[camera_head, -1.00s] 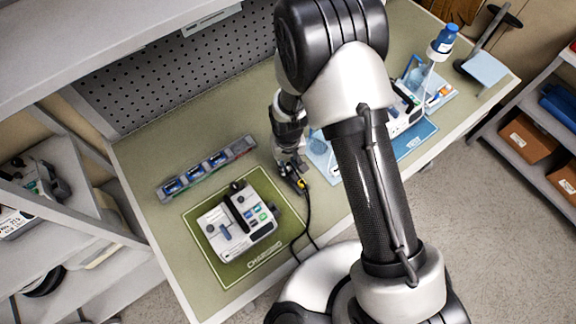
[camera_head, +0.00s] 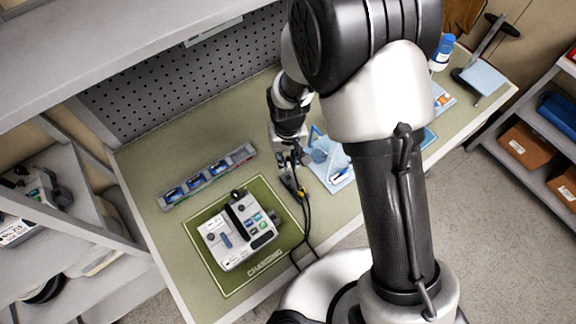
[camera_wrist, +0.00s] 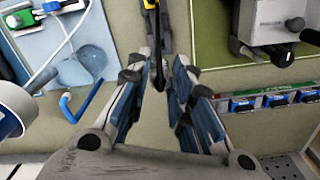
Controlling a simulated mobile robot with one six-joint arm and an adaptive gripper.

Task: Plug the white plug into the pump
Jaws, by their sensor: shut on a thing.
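The pump (camera_head: 238,230) is a white and grey box with a dark handle and coloured buttons, on the green charging mat (camera_head: 228,283). Part of it shows at the top right of the wrist view (camera_wrist: 262,22). My gripper (camera_head: 290,166) is right of and behind the pump, apart from it. In the wrist view its fingers (camera_wrist: 163,82) are closed around the dark end of a cable plug (camera_wrist: 154,28) with a yellow part. No white shows on this plug; its tip is partly hidden between the fingers. Its black cable (camera_head: 307,225) runs to the table's front edge.
A grey rail with several blue modules (camera_head: 208,178) lies behind the mat. A light blue tray (camera_head: 340,184) is right of my gripper, partly hidden by my arm. A perforated panel (camera_head: 185,72) stands at the back. Bare table lies left of the mat.

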